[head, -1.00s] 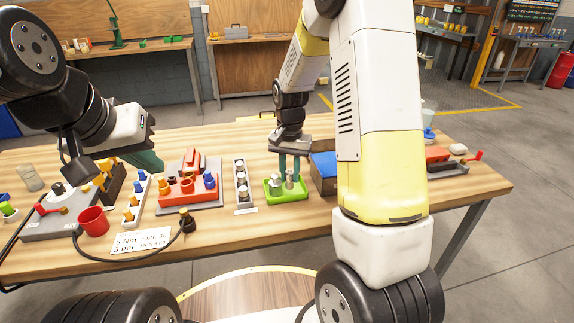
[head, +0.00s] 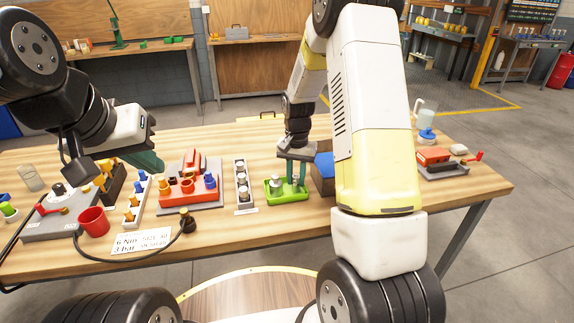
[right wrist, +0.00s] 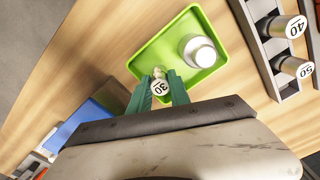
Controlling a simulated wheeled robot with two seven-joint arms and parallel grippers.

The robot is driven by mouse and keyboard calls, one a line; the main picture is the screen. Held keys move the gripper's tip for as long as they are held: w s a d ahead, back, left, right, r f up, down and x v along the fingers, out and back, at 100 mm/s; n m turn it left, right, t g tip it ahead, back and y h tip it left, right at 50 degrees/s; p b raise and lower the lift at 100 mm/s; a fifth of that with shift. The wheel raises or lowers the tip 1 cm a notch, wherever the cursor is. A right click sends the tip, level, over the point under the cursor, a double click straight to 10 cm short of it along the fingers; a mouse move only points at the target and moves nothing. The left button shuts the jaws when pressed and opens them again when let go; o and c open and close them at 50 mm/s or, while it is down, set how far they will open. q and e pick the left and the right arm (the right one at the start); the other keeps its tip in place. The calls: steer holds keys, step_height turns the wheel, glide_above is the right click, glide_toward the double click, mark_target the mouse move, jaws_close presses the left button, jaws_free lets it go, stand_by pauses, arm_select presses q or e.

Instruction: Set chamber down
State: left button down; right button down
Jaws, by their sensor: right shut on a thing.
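My right gripper (head: 294,182) points down over the right part of the green tray (head: 286,199). In the right wrist view (right wrist: 160,93) its green fingers are shut on a small pale chamber marked 30 (right wrist: 158,88), low over the tray. Whether the chamber touches the tray floor cannot be told. A wider silver chamber (right wrist: 199,50) stands apart from it in the tray; it also shows in the head view (head: 275,184). My left gripper (head: 146,160) hangs above the back left of the table, its finger gap hidden.
A narrow rack (head: 245,209) with several silver chambers stands left of the tray; chambers marked 40 and 50 show in the wrist view. A blue-topped box (head: 323,165) is close on the right. A red fixture (head: 180,190) and red cup (head: 93,221) stand left. Bare wood lies before the tray.

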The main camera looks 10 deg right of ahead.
mark_target(296, 176)
steer(key=shift+s+f, duration=0.1)
steer(key=shift+f, duration=0.25)
steer(key=c, duration=1.2)
jaws_free()
steer(key=shift+s+f, duration=0.1)
steer(key=shift+d, duration=0.1)
steer(key=shift+d+f, duration=0.1)
steer(key=shift+d, duration=0.05)
steer(key=shift+s, duration=0.1)
steer(key=s+r+n+t, duration=0.1)
steer(key=s+r, duration=0.1)
steer(key=r, duration=0.8)
steer(key=s+r, duration=0.2)
steer(key=r, duration=0.8)
steer(key=s+a+r+n+t+y, duration=0.1)
steer(key=s+r+n+t, duration=0.1)
steer(key=s, duration=0.8)
steer(key=s+a+r+n+t+y, duration=0.1)
steer(key=s+r+n+t, duration=0.1)
steer(key=s+r, duration=0.3)
steer(key=s+t, duration=0.1)
steer(key=s, duration=0.3)
steer(key=shift+s+a+r+n, duration=0.25)
steer(key=shift+s+a+n, duration=0.05)
steer(key=shift+s+a, duration=0.1)
